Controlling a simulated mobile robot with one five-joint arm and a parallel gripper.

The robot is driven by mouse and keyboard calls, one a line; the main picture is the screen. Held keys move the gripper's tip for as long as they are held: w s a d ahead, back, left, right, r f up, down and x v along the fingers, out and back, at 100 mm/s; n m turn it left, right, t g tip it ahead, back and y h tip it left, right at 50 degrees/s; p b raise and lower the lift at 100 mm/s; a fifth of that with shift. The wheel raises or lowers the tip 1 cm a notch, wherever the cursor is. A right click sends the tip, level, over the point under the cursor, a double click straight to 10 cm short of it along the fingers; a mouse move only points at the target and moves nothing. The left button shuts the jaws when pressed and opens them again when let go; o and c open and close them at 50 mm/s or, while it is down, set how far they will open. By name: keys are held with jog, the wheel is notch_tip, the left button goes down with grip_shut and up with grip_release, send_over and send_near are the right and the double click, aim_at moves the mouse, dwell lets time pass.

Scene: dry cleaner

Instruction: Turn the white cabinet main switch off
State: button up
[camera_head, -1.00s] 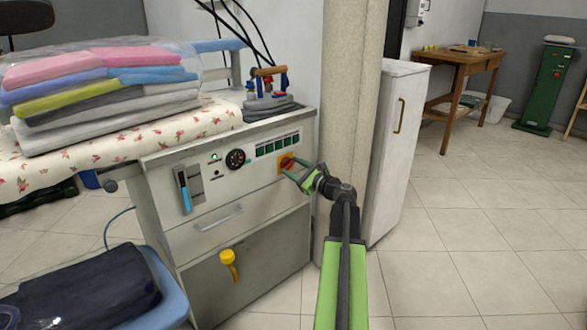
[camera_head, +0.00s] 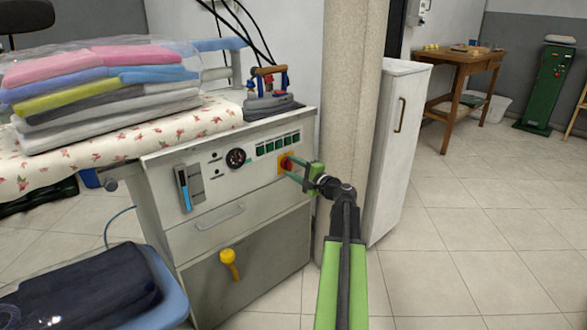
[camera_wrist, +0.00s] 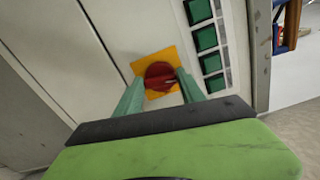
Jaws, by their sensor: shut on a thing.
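The white cabinet (camera_head: 240,220) stands at the middle left with a control panel on its upper front. Its main switch is a red knob (camera_head: 285,162) on a yellow-orange plate (camera_head: 281,168) at the panel's right end. My gripper (camera_head: 291,168) reaches in from the right, with its green fingers at the knob. In the wrist view the red knob (camera_wrist: 159,75) sits between the two fingertips (camera_wrist: 160,84), with the plate (camera_wrist: 168,55) behind it. The gripper is shut on the knob, and the fingers partly cover its sides.
A row of green buttons (camera_head: 278,144) lies just above the switch, and a gauge (camera_head: 236,158) lies to its left. A beige pillar (camera_head: 350,110) stands close to the right. A yellow handle (camera_head: 229,262) sticks out below.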

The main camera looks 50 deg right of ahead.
jog(key=shift+f+n, duration=0.1)
jog(key=shift+n, duration=0.7)
jog(key=o, duration=1.4)
jog(key=shift+c, duration=0.2)
jog(key=shift+s, duration=0.15)
jog(key=s+a, duration=0.1)
jog(key=s, duration=1.6)
jog(key=shift+a, duration=0.15)
